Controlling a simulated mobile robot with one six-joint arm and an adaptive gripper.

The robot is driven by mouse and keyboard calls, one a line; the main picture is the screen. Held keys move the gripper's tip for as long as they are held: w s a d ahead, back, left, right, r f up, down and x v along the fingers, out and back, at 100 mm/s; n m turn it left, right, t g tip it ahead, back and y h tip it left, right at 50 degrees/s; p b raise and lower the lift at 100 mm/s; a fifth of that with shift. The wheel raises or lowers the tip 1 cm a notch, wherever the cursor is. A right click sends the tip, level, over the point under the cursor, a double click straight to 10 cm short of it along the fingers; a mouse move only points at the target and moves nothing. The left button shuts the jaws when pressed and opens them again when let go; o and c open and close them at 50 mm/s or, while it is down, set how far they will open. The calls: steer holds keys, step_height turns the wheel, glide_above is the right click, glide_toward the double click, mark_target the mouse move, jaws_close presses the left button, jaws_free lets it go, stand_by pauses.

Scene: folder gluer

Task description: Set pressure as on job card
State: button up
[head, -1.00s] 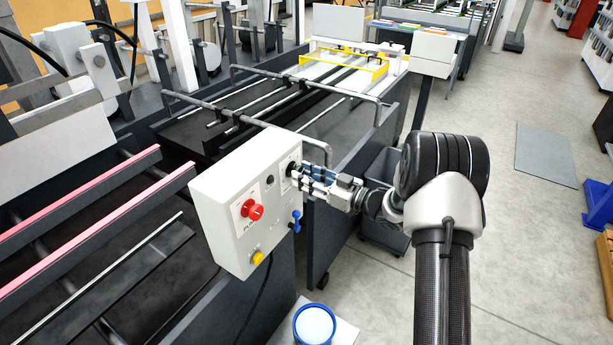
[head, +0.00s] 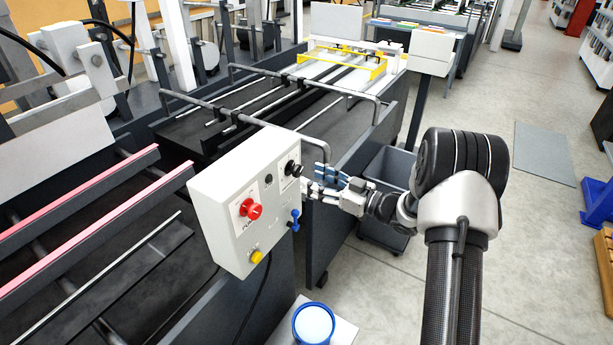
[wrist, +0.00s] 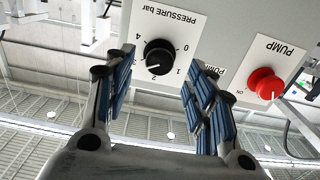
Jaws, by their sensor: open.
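The white control box (head: 236,205) stands at the machine's near side. Its black pressure knob (head: 292,168) sits at the upper right of the panel. In the wrist view the knob (wrist: 158,57) appears upside down, under the label "PRESSURE bar" with a scale from 0 to 4. Its white pointer mark lies between 2 and 3, though the exact reading is hard to tell. My gripper (head: 312,182) is open, just right of the knob and apart from it. In the wrist view my two blue-padded fingers (wrist: 160,88) are spread below the knob. No job card is legible.
A red pump knob (head: 250,209), a blue valve lever (head: 295,220) and a yellow button (head: 257,257) are on the same box. A grey bent rail (head: 320,146) passes behind my gripper. A grey bin (head: 390,170) stands behind my wrist; a blue-rimmed pot (head: 314,324) is below.

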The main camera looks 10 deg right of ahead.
steer(key=v, duration=0.8)
steer(key=shift+r, duration=0.1)
steer(key=w+d+r+m+t+h+b, duration=0.1)
steer(key=w+d+r+m+h, duration=0.1)
steer(key=w+r+h, duration=0.45)
steer(key=s+r+m+g+h+b, duration=0.1)
steer(key=s+r+m+h, duration=0.3)
steer(key=s+r+h, duration=0.35)
steer(key=s+a+f+m+g, duration=0.1)
steer(key=s+a+f+g, duration=0.1)
steer(key=s, duration=0.9)
steer(key=s+a+f+m+g+b, duration=0.1)
steer(key=s+a, duration=0.4)
steer(key=s, duration=0.6)
steer(key=s+a+f+m+g+y, duration=0.1)
steer(key=s+a+f+g, duration=0.2)
steer(key=s, duration=0.7)
steer(key=shift+s+a+f+g+b, duration=0.2)
steer(key=shift+s+a+g+b, duration=0.35)
steer(key=shift+g, duration=0.55)
